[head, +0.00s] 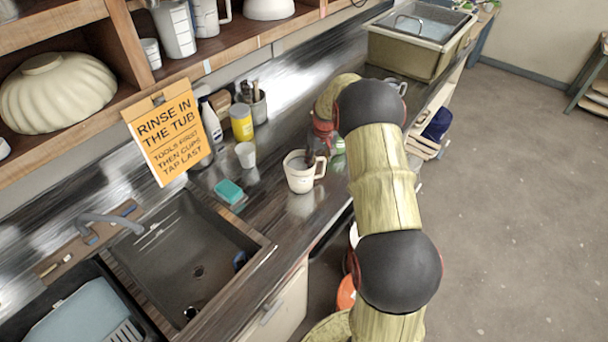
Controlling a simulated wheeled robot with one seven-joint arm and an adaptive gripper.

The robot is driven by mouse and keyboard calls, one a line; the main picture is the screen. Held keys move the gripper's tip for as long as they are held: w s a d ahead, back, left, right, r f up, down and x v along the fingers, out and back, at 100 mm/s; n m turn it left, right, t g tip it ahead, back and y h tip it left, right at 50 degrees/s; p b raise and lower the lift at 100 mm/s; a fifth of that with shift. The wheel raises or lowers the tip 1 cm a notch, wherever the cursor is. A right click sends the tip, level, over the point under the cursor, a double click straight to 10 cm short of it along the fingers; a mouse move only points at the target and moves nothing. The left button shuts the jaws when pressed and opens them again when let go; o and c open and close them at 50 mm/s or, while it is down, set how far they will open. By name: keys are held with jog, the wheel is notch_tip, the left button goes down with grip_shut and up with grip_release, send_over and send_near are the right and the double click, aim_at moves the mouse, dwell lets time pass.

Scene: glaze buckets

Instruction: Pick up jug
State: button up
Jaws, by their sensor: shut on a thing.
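The jug (299,177) is a cream-white vessel with a handle on its right side, upright over the dark metal counter. My gripper (312,160) comes down from behind and to the right, its dark fingers at the jug's rim near the handle. The fingers are shut on the jug; their exact contact is small and partly hidden. I cannot tell whether the jug touches the counter or hangs just above it.
Left of the jug are a teal sponge (229,192), a small white cup (246,155) and a yellow container (241,123). The sink (190,255) lies front left, under an orange sign (168,130). A large tub (415,45) stands at the back.

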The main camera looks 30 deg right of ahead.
jog(key=shift+s+f, duration=0.1)
grip_shut()
jog(key=shift+d, duration=0.1)
jog(key=shift+r, duration=0.3)
jog(key=shift+r, duration=1.55)
jog(key=s+d+r, duration=0.8)
jog(key=s+r, duration=0.1)
jog(key=s, duration=0.1)
jog(key=shift+s+d+r, duration=0.25)
jog(key=shift+s+r, duration=0.05)
jog(key=shift+s, duration=0.1)
dwell(0.6)
